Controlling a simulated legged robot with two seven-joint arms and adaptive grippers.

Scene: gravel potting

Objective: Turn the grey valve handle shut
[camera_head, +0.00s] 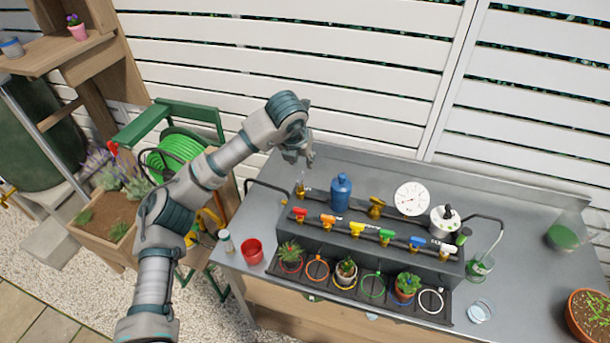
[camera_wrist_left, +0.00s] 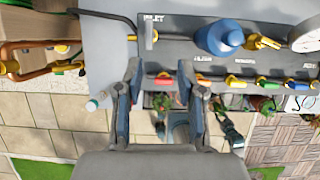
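The grey valve handle (camera_wrist_left: 148,36) stands by the INLET label at the left end of the manifold in the left wrist view. In the head view it shows small beside a brass fitting (camera_head: 300,188), left of the blue bottle-shaped part. My left gripper (camera_wrist_left: 160,75) is open and empty. In the left wrist view its two fingers are spread, and the handle lies beyond the fingertips, nearer the left one. In the head view the left gripper (camera_head: 302,156) is above the handle and apart from it. My right gripper is not in view.
The grey manifold (camera_head: 325,240) carries several coloured valve handles, a blue bottle-shaped part (camera_head: 341,192), a white dial (camera_head: 411,198) and a silver canister (camera_head: 444,221). Small pots stand in front. A red cup (camera_head: 252,250) is at the left. The bench's back strip is clear.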

